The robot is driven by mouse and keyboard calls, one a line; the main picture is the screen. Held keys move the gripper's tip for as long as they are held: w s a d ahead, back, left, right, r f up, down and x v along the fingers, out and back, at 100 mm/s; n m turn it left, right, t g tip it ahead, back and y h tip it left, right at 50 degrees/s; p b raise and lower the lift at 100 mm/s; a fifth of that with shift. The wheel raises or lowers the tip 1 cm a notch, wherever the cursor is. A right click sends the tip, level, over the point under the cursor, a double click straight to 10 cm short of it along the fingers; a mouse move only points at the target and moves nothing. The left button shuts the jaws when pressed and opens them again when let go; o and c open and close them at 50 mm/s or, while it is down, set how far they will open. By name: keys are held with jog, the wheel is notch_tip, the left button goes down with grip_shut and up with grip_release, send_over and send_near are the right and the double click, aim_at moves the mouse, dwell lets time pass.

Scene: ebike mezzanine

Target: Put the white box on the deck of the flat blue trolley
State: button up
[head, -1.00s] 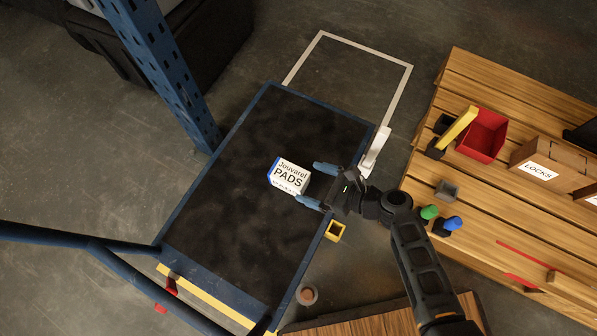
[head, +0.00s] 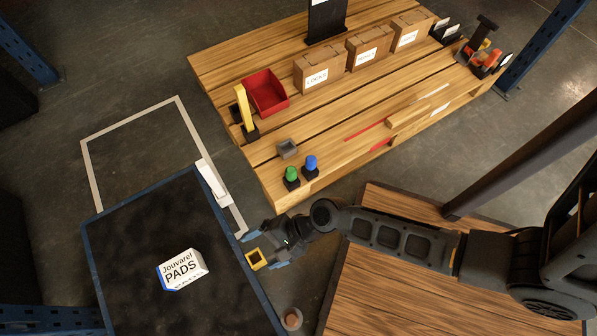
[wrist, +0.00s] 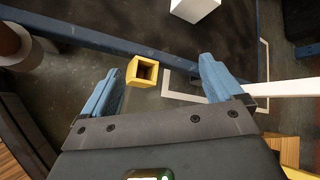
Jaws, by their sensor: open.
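The white box (head: 181,269), with a blue edge and the words "Jouvarel PADS", rests on the dark deck of the flat blue trolley (head: 140,232). In the wrist view the white box (wrist: 194,8) shows at the top edge, partly cut off. My gripper (head: 262,252) is at the trolley's right side, away from the box. Its blue fingers are apart with nothing held between them. In the wrist view my gripper (wrist: 160,85) has a yellow square-topped object (wrist: 142,71) showing between its fingers, lower down.
A wooden table (head: 235,60) holds a red bin (head: 267,93), cartons (head: 320,69), and green (head: 291,175) and blue (head: 311,165) buttons. A brown-topped post (head: 292,318) stands by the trolley. A wooden surface (head: 385,285) lies below my arm. Floor inside the white outline (head: 90,165) is clear.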

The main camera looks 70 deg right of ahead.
jog(key=s+d+r+n+t+h, duration=0.2)
jog(key=s+d+r+n+h, duration=0.3)
jog(key=s+r+n, duration=0.55)
jog(key=s+r+n+t, duration=0.1)
jog(key=r+n, duration=0.2)
jog(key=r, duration=0.5)
jog(key=s+d+r+n+t, duration=0.1)
jog(key=r+n+t, duration=0.1)
jog(key=r, duration=0.6)
jog(key=s+r+n+t, duration=0.2)
jog(key=r+n, duration=0.2)
jog(key=r, duration=0.4)
jog(key=shift+d+h, duration=0.15)
jog(key=shift+h, duration=0.25)
jog(key=shift+r, duration=0.1)
